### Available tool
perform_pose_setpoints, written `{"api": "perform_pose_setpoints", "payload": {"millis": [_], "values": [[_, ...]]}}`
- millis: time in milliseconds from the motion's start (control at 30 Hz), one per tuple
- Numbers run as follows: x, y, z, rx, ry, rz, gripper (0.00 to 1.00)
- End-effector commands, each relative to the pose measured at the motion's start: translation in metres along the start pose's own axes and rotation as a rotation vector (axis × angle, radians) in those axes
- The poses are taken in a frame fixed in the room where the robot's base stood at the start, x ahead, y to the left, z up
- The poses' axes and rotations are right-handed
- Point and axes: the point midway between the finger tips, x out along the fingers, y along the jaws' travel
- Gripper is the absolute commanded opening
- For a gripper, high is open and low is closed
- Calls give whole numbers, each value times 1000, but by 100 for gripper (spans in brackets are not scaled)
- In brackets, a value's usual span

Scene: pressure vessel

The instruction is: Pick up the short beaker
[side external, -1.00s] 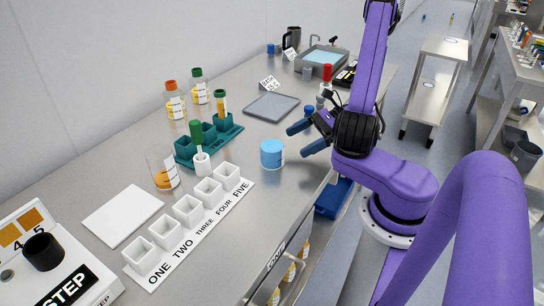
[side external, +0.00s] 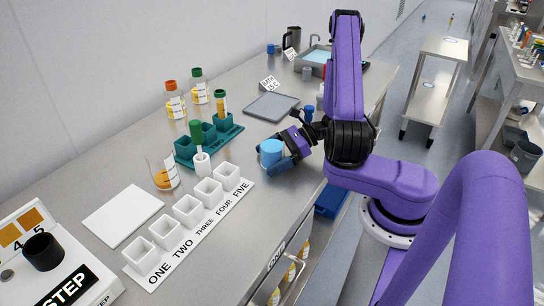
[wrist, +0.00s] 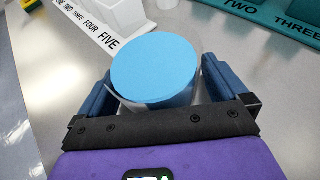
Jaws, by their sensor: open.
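The short beaker (side external: 271,152), a squat clear vessel with light-blue contents, stands on the steel bench right of the numbered holder. In the wrist view the beaker (wrist: 153,70) fills the middle, its clear rim showing around the blue. My gripper (side external: 275,154) is low over the bench and open, with its blue fingers on either side of the beaker. In the wrist view one finger is left and the other right of it. The fingertips are partly hidden, so I cannot tell whether they touch the glass.
A white holder (side external: 158,281) labelled ONE to FIVE lies to the left. Beyond it are a teal rack (side external: 185,147) and a taller beaker with orange contents (side external: 164,180). A grey tray (side external: 272,106) lies behind. The bench in front of the beaker is clear.

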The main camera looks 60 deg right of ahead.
Motion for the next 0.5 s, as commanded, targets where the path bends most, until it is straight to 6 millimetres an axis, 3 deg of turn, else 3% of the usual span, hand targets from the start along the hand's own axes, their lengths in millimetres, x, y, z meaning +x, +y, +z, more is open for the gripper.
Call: {"api": "perform_pose_setpoints", "payload": {"millis": [133,300,500], "values": [[0,0,0,-1,0,0,100],[0,0,0,-1,0,0,46],[0,0,0,-1,0,0,46]]}}
